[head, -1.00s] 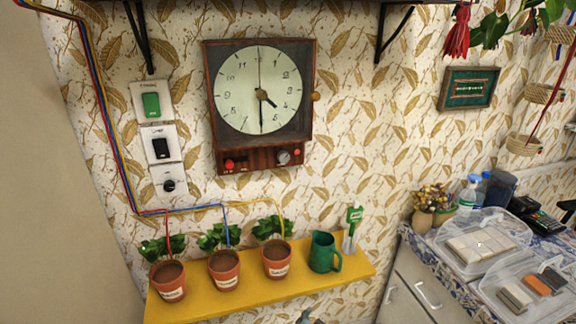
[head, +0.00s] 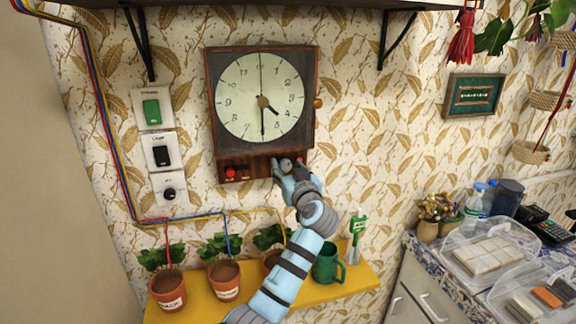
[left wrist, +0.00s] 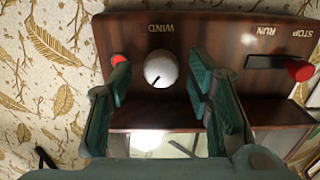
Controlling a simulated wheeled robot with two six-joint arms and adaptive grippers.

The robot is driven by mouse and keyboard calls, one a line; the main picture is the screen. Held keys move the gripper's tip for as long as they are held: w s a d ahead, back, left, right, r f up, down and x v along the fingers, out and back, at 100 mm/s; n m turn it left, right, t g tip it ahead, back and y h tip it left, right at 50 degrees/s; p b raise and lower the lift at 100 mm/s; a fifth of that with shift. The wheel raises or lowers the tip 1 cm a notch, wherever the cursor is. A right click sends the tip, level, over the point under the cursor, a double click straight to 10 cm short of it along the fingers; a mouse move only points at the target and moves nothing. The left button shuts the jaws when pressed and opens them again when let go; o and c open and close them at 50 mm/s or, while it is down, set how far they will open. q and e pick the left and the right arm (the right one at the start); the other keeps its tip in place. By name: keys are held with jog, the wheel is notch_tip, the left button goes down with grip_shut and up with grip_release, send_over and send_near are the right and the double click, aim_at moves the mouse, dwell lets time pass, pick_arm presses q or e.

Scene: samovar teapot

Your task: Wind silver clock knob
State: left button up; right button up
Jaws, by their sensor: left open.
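The wall clock (head: 262,48) has a dark wooden case and a pale dial. Its silver knob (left wrist: 161,69) shows in the left wrist view under the upside-down word WIND, with a dark mark on its face. My left gripper (head: 290,165) is at the lower right of the clock case in the head view and covers part of the knob area. In the left wrist view its two green fingers stand open on either side of the knob, with visible gaps. My right gripper is not in view.
A red button (left wrist: 118,60) is close by one finger. A red-ended slider (left wrist: 299,70) is marked STOP and RUN. Below the clock, a yellow shelf (head: 345,284) holds potted plants and a green jug (head: 327,265). Wall switches (head: 161,149) are at the left.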

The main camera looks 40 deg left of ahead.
pick_arm(q)
jog(key=shift+w+a, duration=0.2)
jog(key=shift+a, duration=0.2)
jog(key=shift+r, duration=0.1)
jog(key=shift+s, duration=0.1)
grip_shut()
jog(key=shift+d, duration=0.1)
jog(key=m+p, duration=0.1)
jog(key=m, duration=0.2)
jog(key=shift+r+m, duration=0.1)
jog(key=shift+m, duration=0.2)
jog(key=shift+m+p, duration=0.6)
jog(key=shift+m, duration=1)
